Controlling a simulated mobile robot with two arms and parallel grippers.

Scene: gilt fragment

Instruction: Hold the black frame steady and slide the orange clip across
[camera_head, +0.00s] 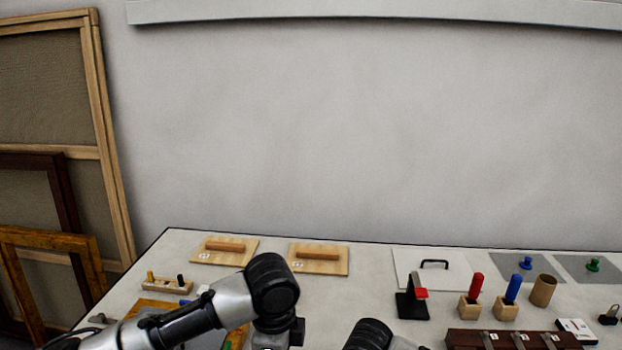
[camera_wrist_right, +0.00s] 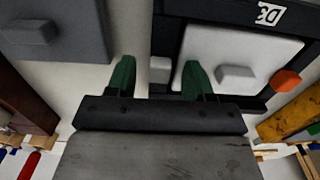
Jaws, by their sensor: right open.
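In the right wrist view a black frame (camera_wrist_right: 172,42) surrounds a white panel (camera_wrist_right: 225,45) with a raised grey block (camera_wrist_right: 236,74). The orange clip (camera_wrist_right: 286,82) is at the panel's lower right, by the frame's edge. My right gripper (camera_wrist_right: 158,80) is open, its two green fingers apart with nothing gripped. Its right finger overlaps the panel's left part in the picture; I cannot tell whether it touches. In the head view I cannot make out the frame or clip. My left gripper is out of view.
A dark grey panel with a block (camera_wrist_right: 38,33) lies left in the wrist view. In the head view, boards with wooden handles (camera_head: 318,256), a black stand (camera_head: 412,300), red and blue pegs in blocks (camera_head: 505,312) and a brown rack (camera_head: 462,340) occupy the table.

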